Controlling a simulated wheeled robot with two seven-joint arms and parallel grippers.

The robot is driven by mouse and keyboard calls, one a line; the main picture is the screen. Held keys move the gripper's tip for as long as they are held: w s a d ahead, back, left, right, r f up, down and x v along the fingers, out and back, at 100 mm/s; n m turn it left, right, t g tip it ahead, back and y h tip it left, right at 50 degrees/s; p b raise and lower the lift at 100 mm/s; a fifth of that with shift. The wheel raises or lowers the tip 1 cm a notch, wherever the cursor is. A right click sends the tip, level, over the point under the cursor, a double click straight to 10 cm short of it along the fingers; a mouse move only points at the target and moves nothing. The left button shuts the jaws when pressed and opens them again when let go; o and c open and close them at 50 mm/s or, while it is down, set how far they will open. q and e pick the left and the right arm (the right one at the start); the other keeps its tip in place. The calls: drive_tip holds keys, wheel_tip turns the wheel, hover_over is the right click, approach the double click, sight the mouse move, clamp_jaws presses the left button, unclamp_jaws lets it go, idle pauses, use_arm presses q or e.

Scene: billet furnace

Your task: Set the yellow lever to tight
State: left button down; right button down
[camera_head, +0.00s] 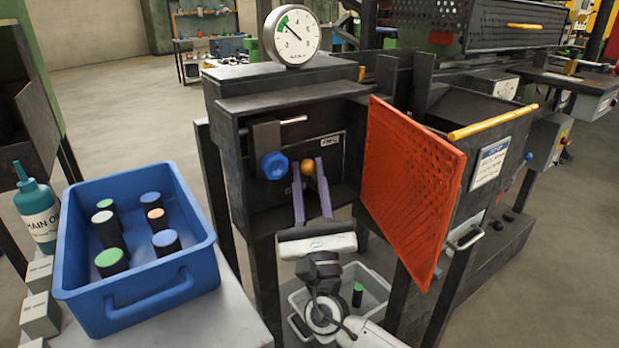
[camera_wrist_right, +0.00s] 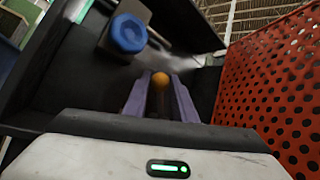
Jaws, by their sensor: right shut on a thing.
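The yellow lever shows as an orange-yellow ball knob (camera_head: 308,168) inside the open dark cabinet (camera_head: 232,160). It also shows in the right wrist view (camera_wrist_right: 160,80). My right gripper (camera_head: 308,173) reaches into the cabinet from below, its two purple fingers on either side of the lever. In the right wrist view my right gripper (camera_wrist_right: 160,92) has the ball at its fingertips, shut on the lever. The rest of the lever is mostly hidden. The markings of its positions are not readable. My left gripper is not in view.
A blue knob (camera_head: 274,166) sits just left of the lever. An open red perforated door (camera_head: 412,180) stands close on the right. A gauge (camera_head: 291,36) tops the cabinet. A blue bin (camera_head: 135,310) with several capped cylinders stands at left; a grey bin (camera_head: 375,285) sits below.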

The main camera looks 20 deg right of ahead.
drive_tip(key=c, duration=1.5)
unclamp_jaws()
drive_tip(key=shift+f, duration=0.1)
drive_tip(key=shift+o, duration=0.2)
drive_tip(key=shift+s, duration=0.1)
drive_tip(key=shift+s+a+f, duration=0.1)
drive_tip(key=shift+s+f, duration=0.1)
drive_tip(key=v, duration=0.9)
drive_tip(key=shift+s+b, duration=0.3)
drive_tip(key=shift+b, duration=0.05)
drive_tip(key=shift+f, duration=0.1)
